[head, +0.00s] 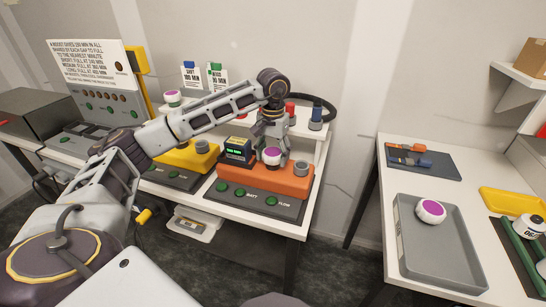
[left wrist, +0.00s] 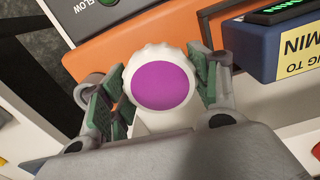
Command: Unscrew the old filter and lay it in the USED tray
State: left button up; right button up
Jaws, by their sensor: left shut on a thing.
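A white ribbed filter with a purple top (head: 271,156) is at the orange pump unit (head: 262,182) on the left bench. My left gripper (head: 270,140) is shut on it. In the left wrist view the green finger pads (left wrist: 158,92) press on both sides of the filter (left wrist: 162,84). I cannot tell whether the filter is still seated in the unit. A second white filter with a purple top (head: 431,210) lies in a grey tray (head: 440,262) on the right table. The tray's label is not readable. My right gripper is out of view.
A small dark display box (head: 238,150) stands next to the filter, and a grey knob (head: 302,168) is on its other side. A yellow unit (head: 186,158) stands to the left. A dark tray (head: 425,165) with tools is behind the grey tray. A floor gap separates the two tables.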

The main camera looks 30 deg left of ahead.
pick_arm(q)
jog(key=shift+n+p, duration=0.35)
jog(key=shift+n, duration=2.15)
jog(key=shift+n+p, duration=0.3)
jog(key=shift+n, duration=1.8)
jog(key=shift+n+p, duration=0.35)
jog(key=shift+n, duration=2.15)
jog(key=shift+n+p, duration=0.4)
jog(key=shift+n, duration=1.8)
jog(key=o, duration=1.2)
jog(key=shift+a, duration=0.1)
jog(key=shift+m, duration=0.3)
